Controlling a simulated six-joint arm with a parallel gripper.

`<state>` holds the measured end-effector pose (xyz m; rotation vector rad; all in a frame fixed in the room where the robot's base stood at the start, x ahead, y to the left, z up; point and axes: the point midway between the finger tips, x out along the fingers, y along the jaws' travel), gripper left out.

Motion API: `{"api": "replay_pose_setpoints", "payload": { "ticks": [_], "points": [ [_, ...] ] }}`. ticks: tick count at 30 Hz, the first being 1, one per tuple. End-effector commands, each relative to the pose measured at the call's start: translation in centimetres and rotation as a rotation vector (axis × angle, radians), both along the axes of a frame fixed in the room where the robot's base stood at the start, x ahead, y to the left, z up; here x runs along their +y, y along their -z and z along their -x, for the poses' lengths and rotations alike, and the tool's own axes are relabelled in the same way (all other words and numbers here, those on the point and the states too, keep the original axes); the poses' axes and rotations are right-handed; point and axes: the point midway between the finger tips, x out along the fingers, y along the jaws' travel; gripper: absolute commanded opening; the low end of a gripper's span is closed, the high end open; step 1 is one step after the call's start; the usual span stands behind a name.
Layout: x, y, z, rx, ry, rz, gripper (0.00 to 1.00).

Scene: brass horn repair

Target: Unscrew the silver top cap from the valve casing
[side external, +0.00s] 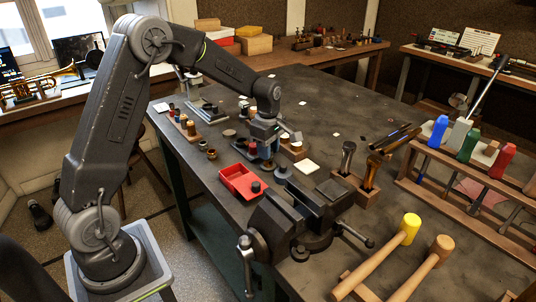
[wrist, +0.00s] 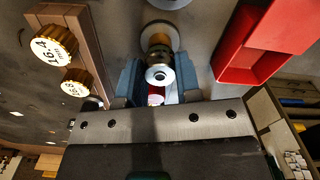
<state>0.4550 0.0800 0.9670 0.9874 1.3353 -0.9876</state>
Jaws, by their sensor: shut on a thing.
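The silver top cap (wrist: 160,75) shows in the wrist view as a pale ring with a dark centre, at the end of a brass valve casing (wrist: 159,50). My gripper (wrist: 158,82) is shut on the cap, with blue-grey parts close on both sides of it. In the side external view my gripper (side external: 264,137) points down, low over the bench. There the cap and casing are mostly hidden by the gripper. I cannot tell how far the cap is turned on its thread.
A red tray (side external: 242,183) lies in front of the gripper, also at upper right in the wrist view (wrist: 253,42). A dark vise (side external: 296,222) stands nearer the camera.

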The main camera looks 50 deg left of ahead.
Motion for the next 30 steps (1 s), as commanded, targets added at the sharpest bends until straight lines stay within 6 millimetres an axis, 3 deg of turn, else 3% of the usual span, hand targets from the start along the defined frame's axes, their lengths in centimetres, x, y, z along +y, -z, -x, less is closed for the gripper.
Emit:
{"api": "replay_pose_setpoints", "payload": {
  "ticks": [8, 9, 18, 23, 26, 30],
  "points": [
    [0.0, -0.03, -0.01, 0.0, -0.059, 0.0, 0.03],
    [0.0, -0.03, -0.01, 0.0, -0.059, 0.0, 0.32],
    [0.0, -0.02, 0.0, 0.0, -0.057, 0.0, 0.61],
    [0.0, -0.01, 0.0, 0.0, -0.056, 0.0, 0.61],
    [0.0, 0.0, 0.0, 0.0, -0.056, 0.0, 0.7],
    [0.0, 0.0, 0.0, 0.0, -0.056, 0.0, 0.7]
  ]
}}
